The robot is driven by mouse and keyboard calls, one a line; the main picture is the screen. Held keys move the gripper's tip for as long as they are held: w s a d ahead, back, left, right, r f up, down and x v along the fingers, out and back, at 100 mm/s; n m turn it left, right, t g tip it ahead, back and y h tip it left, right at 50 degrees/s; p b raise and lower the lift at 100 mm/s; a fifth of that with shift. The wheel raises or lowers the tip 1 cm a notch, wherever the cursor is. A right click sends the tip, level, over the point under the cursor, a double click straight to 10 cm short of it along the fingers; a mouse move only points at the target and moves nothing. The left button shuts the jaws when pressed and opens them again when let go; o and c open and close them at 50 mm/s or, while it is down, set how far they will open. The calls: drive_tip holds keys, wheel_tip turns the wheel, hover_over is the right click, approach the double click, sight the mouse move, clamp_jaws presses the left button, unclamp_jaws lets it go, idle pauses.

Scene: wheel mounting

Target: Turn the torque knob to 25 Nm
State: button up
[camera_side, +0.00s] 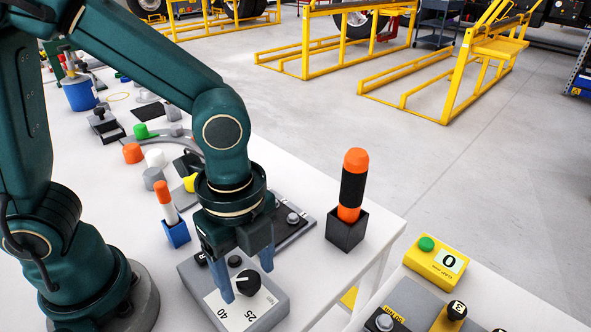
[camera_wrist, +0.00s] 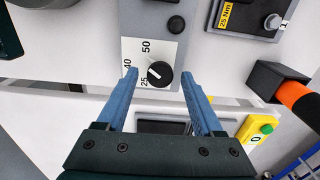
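The torque knob (camera_side: 247,282) is a round black dial on a grey box (camera_side: 274,309) with a white scale plate. In the wrist view the knob (camera_wrist: 159,75) has a short white mark slanting toward the upper left. The scale numbers 50, 40 and 25 show around it; which number the mark points at is hard to tell. My gripper (camera_wrist: 159,73) is open, with its blue fingers on either side of the knob and a small gap at each side. In the side view my gripper (camera_side: 247,279) straddles the knob from above, and the 50 is hidden.
A small black button (camera_wrist: 176,24) sits on the same box. An orange-and-black handle (camera_side: 353,186) stands in a black holder to the right. A yellow box with a green button (camera_side: 436,262) is on another table. Several coloured caps lie behind my arm.

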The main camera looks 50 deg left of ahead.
clamp_jaws()
drive_tip(key=shift+n, duration=0.4)
drive_tip(key=n, duration=0.2)
drive_tip(key=shift+n, duration=0.4)
drive_tip(key=n, duration=0.4)
drive_tip(key=shift+n, duration=0.3)
drive_tip(key=n, duration=0.4)
drive_tip(key=shift+n, duration=2.4)
drive_tip(key=shift+o, duration=0.9)
unclamp_jaws()
